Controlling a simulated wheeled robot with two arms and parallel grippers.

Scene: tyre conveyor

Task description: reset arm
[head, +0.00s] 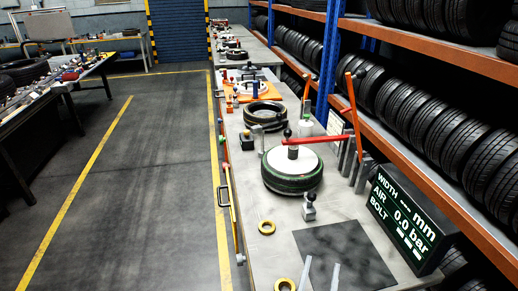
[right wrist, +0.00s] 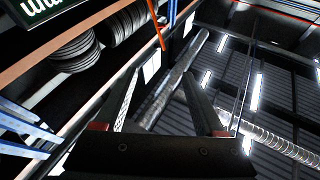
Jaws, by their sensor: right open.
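My right gripper (head: 320,274) shows at the bottom edge of the head view as two pale fingers, over the near end of the long workbench (head: 270,204). The fingers stand apart with nothing between them. In the right wrist view the same gripper (right wrist: 162,80) is open and empty, with the ceiling and tyre racks behind it. My left gripper is in neither view. A tyre with a white disc (head: 291,168) lies on the bench under a red lever arm (head: 316,140), well beyond the right gripper.
A dark mat (head: 345,255) and yellow rings (head: 266,227) lie on the near bench. A display (head: 402,222) reading 0.0 bar stands at its right edge. Tyre racks (head: 440,60) line the right side. The floor (head: 135,190) to the left is clear.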

